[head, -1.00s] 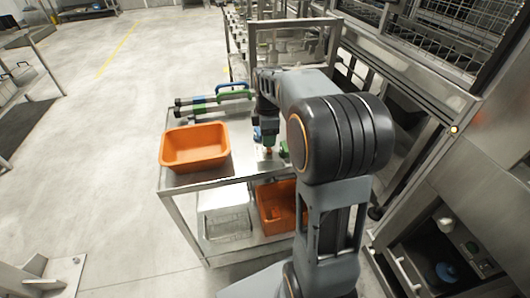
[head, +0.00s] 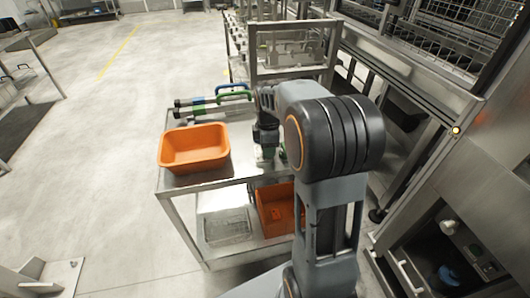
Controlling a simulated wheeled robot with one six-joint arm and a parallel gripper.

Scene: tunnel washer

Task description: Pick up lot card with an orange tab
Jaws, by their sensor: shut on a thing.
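My gripper (head: 266,154) points down at the top of the steel cart (head: 247,165), right of an orange tub. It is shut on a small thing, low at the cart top. The held thing is mostly hidden by the fingers and too small to make out. I take it for the lot card, since a bit of orange showed at the fingertips earlier. No orange tab shows clearly now. A small green thing (head: 283,151) sits just right of the gripper, partly behind my arm.
The orange tub (head: 195,147) stands on the cart's left side. Tools with blue and green handles (head: 233,94) lie behind it. A clear bin (head: 228,226) and another orange bin (head: 274,208) are on the lower shelf. Steel racks stand behind; open floor lies left.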

